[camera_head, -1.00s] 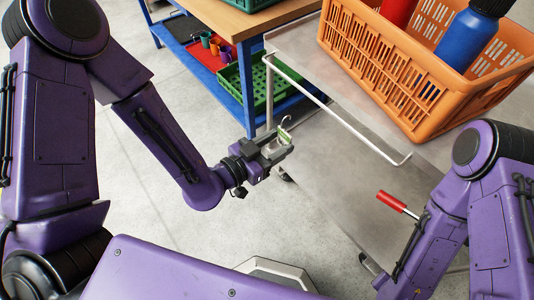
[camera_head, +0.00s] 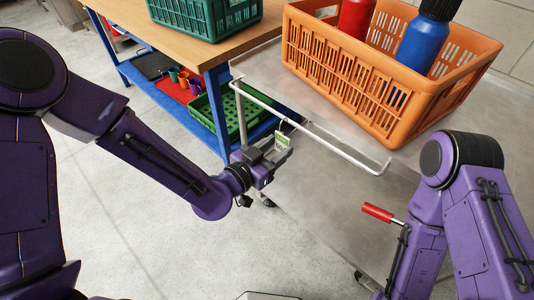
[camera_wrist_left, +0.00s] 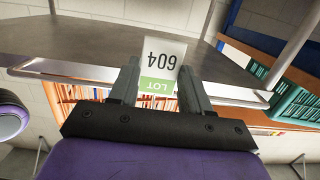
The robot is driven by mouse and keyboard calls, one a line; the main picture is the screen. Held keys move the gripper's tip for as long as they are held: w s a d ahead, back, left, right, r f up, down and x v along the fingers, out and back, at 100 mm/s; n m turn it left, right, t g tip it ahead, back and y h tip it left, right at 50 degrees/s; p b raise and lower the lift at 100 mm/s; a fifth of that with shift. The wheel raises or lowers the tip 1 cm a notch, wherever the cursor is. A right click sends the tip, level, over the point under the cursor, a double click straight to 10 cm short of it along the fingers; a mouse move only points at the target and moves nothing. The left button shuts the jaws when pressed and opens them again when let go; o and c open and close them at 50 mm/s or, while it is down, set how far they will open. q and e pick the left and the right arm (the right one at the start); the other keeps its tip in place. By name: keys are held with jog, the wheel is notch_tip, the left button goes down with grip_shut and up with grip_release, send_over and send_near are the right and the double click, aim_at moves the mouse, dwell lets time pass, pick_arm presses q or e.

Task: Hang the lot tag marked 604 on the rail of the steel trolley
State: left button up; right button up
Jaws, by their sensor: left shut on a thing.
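The lot tag (camera_head: 281,141) is a small white and green card with a thin wire hook at its top. In the left wrist view the tag (camera_wrist_left: 162,58) reads 604 and LOT, upside down. My left gripper (camera_head: 275,155) is shut on its lower part. The steel trolley (camera_head: 310,195) has a pale rail (camera_head: 336,148) along its near side. The rail also shows in the left wrist view (camera_wrist_left: 90,74), behind the fingers. The hook is close to the rail in the head view; I cannot tell whether they touch. My right gripper is out of view.
An orange crate (camera_head: 335,75) with a red and a blue bottle (camera_head: 424,42) stands on the trolley top. A blue-framed bench (camera_head: 212,85) with a green crate (camera_head: 200,18) is behind to the left. A red-handled object (camera_head: 377,212) is beside my right arm.

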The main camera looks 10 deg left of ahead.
pick_arm(q)
jog(key=x, duration=0.3)
jog(key=shift+w+d+r, duration=0.15)
jog(key=shift+r, duration=0.05)
jog(key=shift+f+b, duration=0.7)
jog(key=shift+f, duration=0.2)
jog(key=o, duration=1.1)
jog(key=p, duration=0.3)
send_near(281, 149)
jog(key=shift+w+r, duration=0.1)
